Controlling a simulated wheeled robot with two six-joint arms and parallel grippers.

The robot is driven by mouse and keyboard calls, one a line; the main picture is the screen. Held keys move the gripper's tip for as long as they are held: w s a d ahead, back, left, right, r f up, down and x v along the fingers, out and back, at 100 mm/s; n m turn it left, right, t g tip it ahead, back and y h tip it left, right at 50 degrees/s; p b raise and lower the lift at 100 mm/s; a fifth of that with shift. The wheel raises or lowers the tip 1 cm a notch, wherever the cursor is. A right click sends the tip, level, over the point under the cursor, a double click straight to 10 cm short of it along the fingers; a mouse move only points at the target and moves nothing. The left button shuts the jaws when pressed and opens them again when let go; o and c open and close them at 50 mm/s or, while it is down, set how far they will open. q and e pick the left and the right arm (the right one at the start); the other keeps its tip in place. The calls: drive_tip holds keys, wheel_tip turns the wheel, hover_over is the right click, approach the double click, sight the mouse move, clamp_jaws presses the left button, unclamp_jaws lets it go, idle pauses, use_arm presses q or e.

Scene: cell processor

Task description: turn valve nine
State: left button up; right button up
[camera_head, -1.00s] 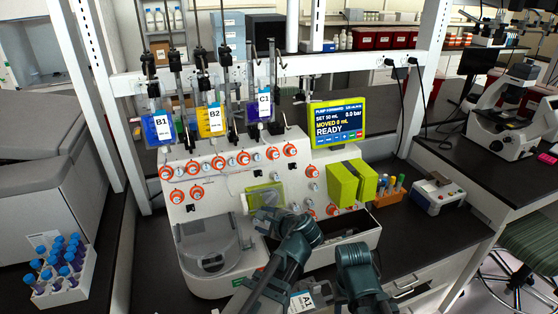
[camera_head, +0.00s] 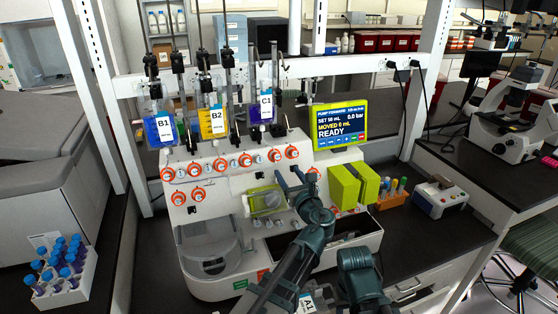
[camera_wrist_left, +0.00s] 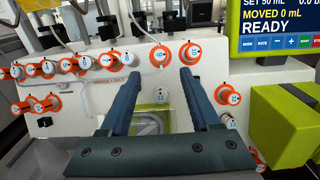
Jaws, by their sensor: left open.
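Orange-ringed valve knobs with pale centres run in a row along the white machine panel (camera_head: 228,182). Their numbers are too small to read, so I cannot tell which is valve nine. My left gripper (camera_head: 288,174) is open, its fingers pointing up the panel below the right end of the row. In the left wrist view, one knob (camera_wrist_left: 160,56) shows between and beyond the two blue fingertips (camera_wrist_left: 160,74). Another knob (camera_wrist_left: 190,53) sits by the right fingertip. Nothing is between the fingers. Some lower knobs are hidden behind my left arm.
A display reading READY (camera_head: 340,124) stands right of the row, above yellow-green blocks (camera_head: 345,185). Bags B1 (camera_head: 160,130), B2 (camera_head: 213,122) and C1 (camera_head: 262,107) hang above the panel. A tube rack (camera_head: 62,285) stands at the left.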

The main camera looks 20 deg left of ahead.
sight(278, 158)
use_arm(q)
drive_tip(key=x, duration=0.9)
drive_tip(key=shift+a, duration=0.1)
clamp_jaws()
